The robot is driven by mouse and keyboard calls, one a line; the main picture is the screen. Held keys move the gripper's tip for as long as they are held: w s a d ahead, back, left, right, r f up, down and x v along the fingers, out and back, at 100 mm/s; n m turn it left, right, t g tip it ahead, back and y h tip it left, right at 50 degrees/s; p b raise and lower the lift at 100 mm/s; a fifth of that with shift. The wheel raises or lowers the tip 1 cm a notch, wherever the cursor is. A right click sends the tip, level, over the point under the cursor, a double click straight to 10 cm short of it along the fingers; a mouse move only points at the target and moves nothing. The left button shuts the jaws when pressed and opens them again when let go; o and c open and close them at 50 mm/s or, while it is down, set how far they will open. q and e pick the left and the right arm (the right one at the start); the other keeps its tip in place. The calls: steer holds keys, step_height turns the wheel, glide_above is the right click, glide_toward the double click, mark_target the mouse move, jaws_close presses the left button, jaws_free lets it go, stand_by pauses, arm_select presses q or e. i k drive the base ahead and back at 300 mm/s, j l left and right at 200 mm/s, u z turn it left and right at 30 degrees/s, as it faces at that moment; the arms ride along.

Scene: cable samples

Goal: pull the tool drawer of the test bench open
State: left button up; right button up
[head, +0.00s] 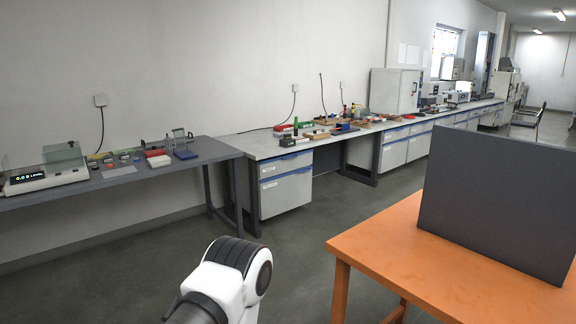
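A long bench (262,143) with a light grey top runs along the wall from the middle of the head view to the back right. Under its near end is a cabinet with a labelled upper drawer (286,166) and a larger lower drawer (286,195), each with a blue strip along its top. Both look closed. I cannot tell which drawer is the tool drawer. A white and black link of my arm shows at the bottom, well short of the bench. Neither gripper is in view.
A dark-topped table (118,178) with a scale (46,176) and small items stands left. An orange table (385,240) with a dark upright panel (500,205) stands at right front. Grey floor (300,255) is clear before the drawers. Tools and boxes lie on the bench.

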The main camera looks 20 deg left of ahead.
mark_target(268, 167)
steer(key=i+j+u, duration=0.25)
steer(key=u, duration=0.15)
steer(key=i+u, duration=0.85)
steer(key=i+j+u, duration=0.3)
steer(key=i, duration=0.45)
steer(key=i+l+u, duration=0.1)
steer(key=i+u, duration=0.15)
steer(key=i, duration=0.55)
steer(key=i+l+z, duration=0.15)
steer(key=i+z, duration=0.5)
steer(key=z, duration=0.15)
steer(key=i+z, duration=0.4)
steer(key=i+j+z, duration=0.2)
steer(key=z, duration=0.2)
steer(key=i+l+z, duration=0.2)
steer(key=i, duration=0.45)
steer(key=i+l+z, duration=0.25)
steer(key=i, duration=0.4)
steer(key=i+l+u, duration=0.2)
steer(key=i+l, duration=0.15)
steer(key=i+l+u, duration=0.15)
steer(key=i+l, duration=0.15)
steer(key=i+l+u, duration=0.2)
steer(key=l, duration=0.35)
steer(key=i+l+u, duration=0.15)
steer(key=i+l, duration=0.15)
steer(key=l, duration=0.15)
